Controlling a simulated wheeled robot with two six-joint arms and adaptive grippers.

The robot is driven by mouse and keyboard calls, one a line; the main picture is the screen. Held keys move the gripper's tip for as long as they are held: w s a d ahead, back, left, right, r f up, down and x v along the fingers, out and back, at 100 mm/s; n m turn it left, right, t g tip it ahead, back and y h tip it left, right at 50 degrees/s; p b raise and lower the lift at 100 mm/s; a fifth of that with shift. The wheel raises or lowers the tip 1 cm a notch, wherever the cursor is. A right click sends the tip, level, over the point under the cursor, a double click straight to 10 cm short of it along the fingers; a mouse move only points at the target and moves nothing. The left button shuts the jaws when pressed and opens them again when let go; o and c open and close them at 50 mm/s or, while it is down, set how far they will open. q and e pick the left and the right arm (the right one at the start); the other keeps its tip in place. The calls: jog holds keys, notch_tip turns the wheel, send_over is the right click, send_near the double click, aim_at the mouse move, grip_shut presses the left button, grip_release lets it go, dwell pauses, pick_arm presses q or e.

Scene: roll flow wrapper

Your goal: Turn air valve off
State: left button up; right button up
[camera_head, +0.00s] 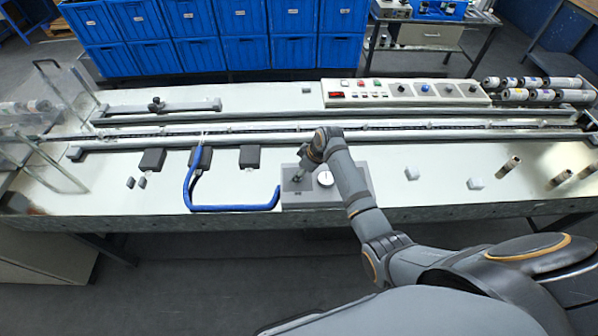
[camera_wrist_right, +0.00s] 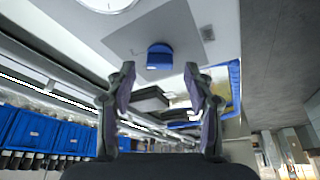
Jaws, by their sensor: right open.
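The grey valve panel (camera_head: 340,195) sits at the front edge of the machine's table, with a round white gauge (camera_head: 325,178) on it. In the right wrist view the air valve knob (camera_wrist_right: 159,56) is a short blue cylinder on a grey plate, and part of the gauge (camera_wrist_right: 106,3) shows at the top. My right gripper (camera_head: 299,176) is over the left part of the panel. In the right wrist view its fingers (camera_wrist_right: 159,82) are open, with the knob between and just beyond the tips; contact cannot be seen. In the head view the knob is hidden. My left gripper is out of view.
A blue hose (camera_head: 235,208) runs left from the panel in a loop. Dark blocks (camera_head: 250,156) lie to the left. White pieces (camera_head: 475,183) and brown cylinders (camera_head: 508,167) stand to the right. A control panel (camera_head: 400,92) and blue bins (camera_head: 245,52) are behind.

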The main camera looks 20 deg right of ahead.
jog(key=shift+x, duration=0.75)
jog(key=shift+d, duration=0.1)
grip_shut()
